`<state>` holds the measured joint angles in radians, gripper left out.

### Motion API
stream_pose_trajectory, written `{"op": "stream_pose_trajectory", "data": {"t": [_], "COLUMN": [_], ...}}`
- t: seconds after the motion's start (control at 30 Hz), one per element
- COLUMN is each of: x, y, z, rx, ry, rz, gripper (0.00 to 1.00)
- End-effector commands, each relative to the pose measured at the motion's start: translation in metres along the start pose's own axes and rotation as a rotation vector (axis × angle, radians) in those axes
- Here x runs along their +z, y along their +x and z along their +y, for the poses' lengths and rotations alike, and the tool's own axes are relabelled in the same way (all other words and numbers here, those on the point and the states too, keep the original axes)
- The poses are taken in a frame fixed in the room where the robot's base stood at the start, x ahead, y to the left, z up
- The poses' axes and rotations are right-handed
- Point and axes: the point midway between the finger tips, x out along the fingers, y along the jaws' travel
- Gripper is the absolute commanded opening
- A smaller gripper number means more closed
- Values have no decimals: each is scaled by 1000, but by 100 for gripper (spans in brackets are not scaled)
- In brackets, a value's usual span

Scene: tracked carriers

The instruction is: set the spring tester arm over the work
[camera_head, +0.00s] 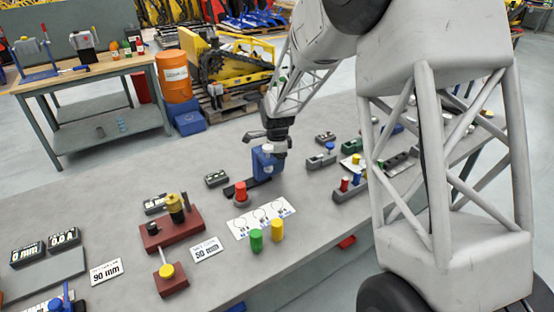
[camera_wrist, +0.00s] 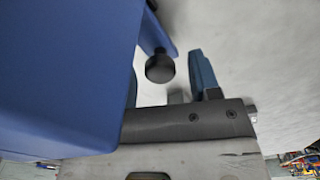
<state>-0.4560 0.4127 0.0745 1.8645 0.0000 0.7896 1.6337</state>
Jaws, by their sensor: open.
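The spring tester appears to be the blue body (camera_head: 264,162) on a dark base (camera_head: 260,188) in the middle of the bench, directly below my gripper (camera_head: 272,138). In the wrist view its blue body (camera_wrist: 65,70) fills the left side. A short blue arm with a black round knob (camera_wrist: 160,68) sticks out from it. My gripper (camera_wrist: 170,78) is open, with its blue fingers either side of the knob in that picture; whether either touches is unclear. The left finger is partly hidden by the blue body. I cannot make out the work under the tester arm.
A red cylinder (camera_head: 241,192) stands just front-left of the tester. A white marked card (camera_head: 262,220), with green (camera_head: 256,240) and yellow (camera_head: 277,229) cylinders, lies nearer the front edge. A small grey block (camera_head: 216,178) sits to the left. Red-based fixtures (camera_head: 172,232) stand further left.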

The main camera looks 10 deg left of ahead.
Motion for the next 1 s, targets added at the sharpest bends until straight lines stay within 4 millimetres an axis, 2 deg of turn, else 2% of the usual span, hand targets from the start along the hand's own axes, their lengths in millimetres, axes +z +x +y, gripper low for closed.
{"op": "stream_pose_trajectory", "data": {"t": [0.1, 0.13, 0.4, 0.5, 0.77, 1.0], "x": [0, 0, 0, 0, 6, 39], "y": [0, 0, 0, 0, 0, -1], "z": [0, 0, 0, 0, 2, 16], "rx": [0, 0, 0, 0, 1, 0], "ry": [0, 0, 0, 0, -1, -2], "rz": [0, 0, 0, 0, 0, 0], "gripper": [57, 54, 12, 0, 0, 0]}}
